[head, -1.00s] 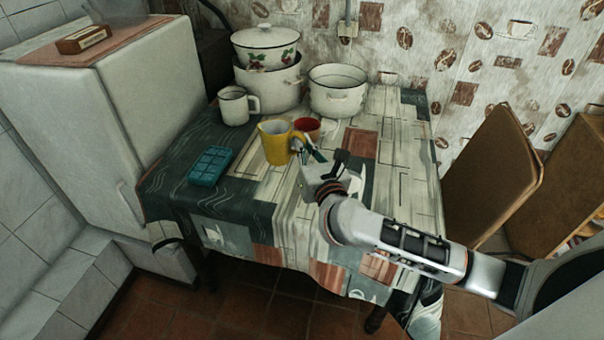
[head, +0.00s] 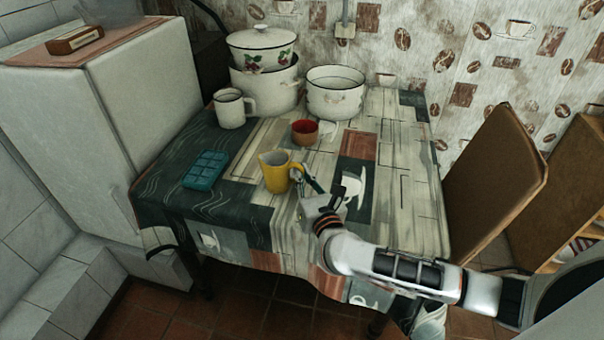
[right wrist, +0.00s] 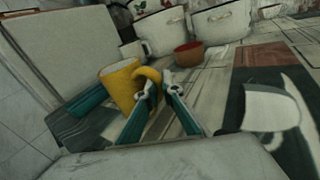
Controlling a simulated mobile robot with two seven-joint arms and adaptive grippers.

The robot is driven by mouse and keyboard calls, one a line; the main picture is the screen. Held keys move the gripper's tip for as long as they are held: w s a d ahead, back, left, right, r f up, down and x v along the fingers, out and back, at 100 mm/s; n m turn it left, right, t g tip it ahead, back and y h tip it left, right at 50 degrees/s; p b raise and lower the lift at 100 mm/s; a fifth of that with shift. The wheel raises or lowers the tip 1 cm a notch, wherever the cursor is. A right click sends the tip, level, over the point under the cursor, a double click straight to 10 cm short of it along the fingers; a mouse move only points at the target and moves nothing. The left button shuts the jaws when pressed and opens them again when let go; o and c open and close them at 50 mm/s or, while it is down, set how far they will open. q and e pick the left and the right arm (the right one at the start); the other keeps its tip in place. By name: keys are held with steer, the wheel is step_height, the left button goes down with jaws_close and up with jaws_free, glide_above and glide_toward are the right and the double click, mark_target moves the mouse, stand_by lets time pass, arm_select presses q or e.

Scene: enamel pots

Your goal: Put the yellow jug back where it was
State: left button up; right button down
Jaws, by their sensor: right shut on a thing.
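The yellow jug (head: 275,173) stands upright, or very nearly so, at the middle of the table; I cannot tell whether its base touches the cloth. My right gripper (head: 301,178) is at the right side of the jug, shut on its handle. In the right wrist view the jug (right wrist: 120,87) is ahead, with its handle between the fingertips of my right gripper (right wrist: 155,88). My left gripper is not in view.
A red cup (head: 305,133) stands behind the jug. A white mug (head: 231,110), stacked pots (head: 266,78) and an open white pot (head: 335,97) stand at the back. A teal tray (head: 206,170) lies to the left. The table's right side (head: 400,170) is clear.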

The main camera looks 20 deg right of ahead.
steer(key=shift+f, duration=0.25)
steer(key=c, duration=2.2)
jaws_free()
steer(key=shift+r, duration=0.1)
